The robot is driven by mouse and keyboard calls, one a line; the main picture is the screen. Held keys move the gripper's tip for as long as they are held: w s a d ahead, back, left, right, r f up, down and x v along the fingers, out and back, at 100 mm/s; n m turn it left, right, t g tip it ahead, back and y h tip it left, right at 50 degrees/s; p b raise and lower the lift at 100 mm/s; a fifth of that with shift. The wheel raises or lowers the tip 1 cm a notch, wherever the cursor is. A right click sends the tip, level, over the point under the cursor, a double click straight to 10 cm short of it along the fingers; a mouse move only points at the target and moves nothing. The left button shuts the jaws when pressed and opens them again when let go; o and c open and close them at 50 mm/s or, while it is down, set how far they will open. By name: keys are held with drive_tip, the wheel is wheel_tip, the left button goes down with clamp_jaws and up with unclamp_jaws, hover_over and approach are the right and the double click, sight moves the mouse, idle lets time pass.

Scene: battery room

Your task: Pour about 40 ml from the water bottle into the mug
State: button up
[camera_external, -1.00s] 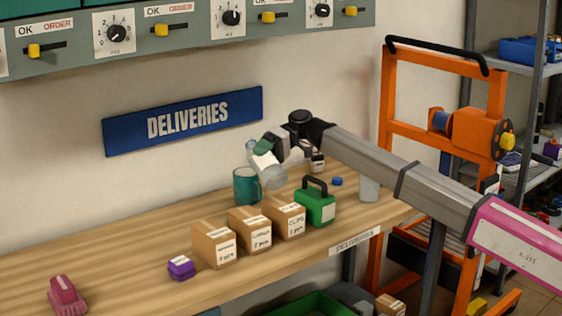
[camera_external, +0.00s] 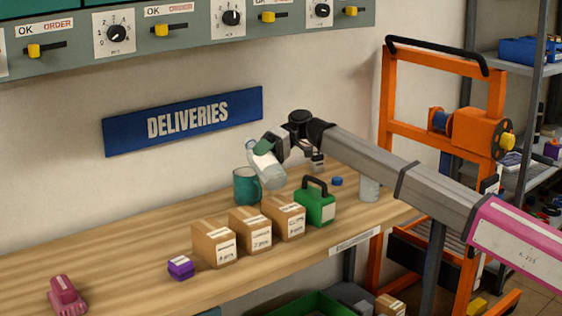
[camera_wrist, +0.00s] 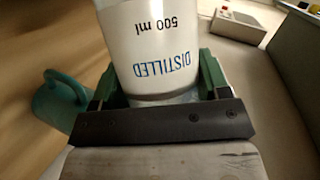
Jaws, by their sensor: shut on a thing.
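The water bottle (camera_external: 268,170) is clear and whitish, and my gripper (camera_external: 268,147) is shut on it. The bottle is tilted, with its upper end to the left, near the teal mug. In the wrist view the bottle (camera_wrist: 152,50) reads "DISTILLED 500 ml" between my green fingers (camera_wrist: 157,90). The teal mug (camera_external: 246,187) stands on the bench just left of and below the bottle. It also shows at the left of the wrist view (camera_wrist: 55,103). I cannot see the water level or any stream.
Several cardboard boxes (camera_external: 249,230) stand in front of the mug. A green case (camera_external: 316,205) with a black handle stands to the right. A small blue cap (camera_external: 337,181) and a grey cup (camera_external: 369,189) are farther right. The bench's left side (camera_external: 120,243) is mostly clear.

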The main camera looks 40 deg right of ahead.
drive_tip(key=shift+w+r+n+t, duration=0.1)
drive_tip(key=shift+w+n+t, duration=0.05)
drive_tip(key=shift+n+t, duration=0.15)
drive_tip(key=shift+w+d+f+n+t+h, duration=0.15)
drive_tip(key=shift+w+f+n+t, duration=0.15)
drive_tip(key=shift+f+n, duration=0.15)
drive_tip(key=shift+w+f+n+t+h, duration=0.2)
drive_tip(key=shift+f+n+t, duration=0.1)
drive_tip(key=shift+f+n, duration=0.1)
drive_tip(key=shift+w+d+r+n+t, duration=0.1)
drive_tip(key=shift+w+r+n+t, duration=0.5)
drive_tip(key=shift+n+t, duration=0.3)
drive_tip(key=shift+s+r+n+t+h, duration=0.2)
drive_tip(key=shift+r+n+t, duration=0.25)
drive_tip(key=shift+r, duration=0.45)
drive_tip(key=shift+r+n+t+b, duration=0.1)
drive_tip(key=shift+n+t+b, duration=0.2)
drive_tip(key=shift+n+t, duration=0.3)
drive_tip(key=shift+r+n+t, duration=0.35)
drive_tip(key=shift+r+n, duration=0.25)
drive_tip(key=shift+r, duration=0.2)
drive_tip(key=shift+f+n+t, duration=0.15)
drive_tip(key=shift+n+t, duration=0.45)
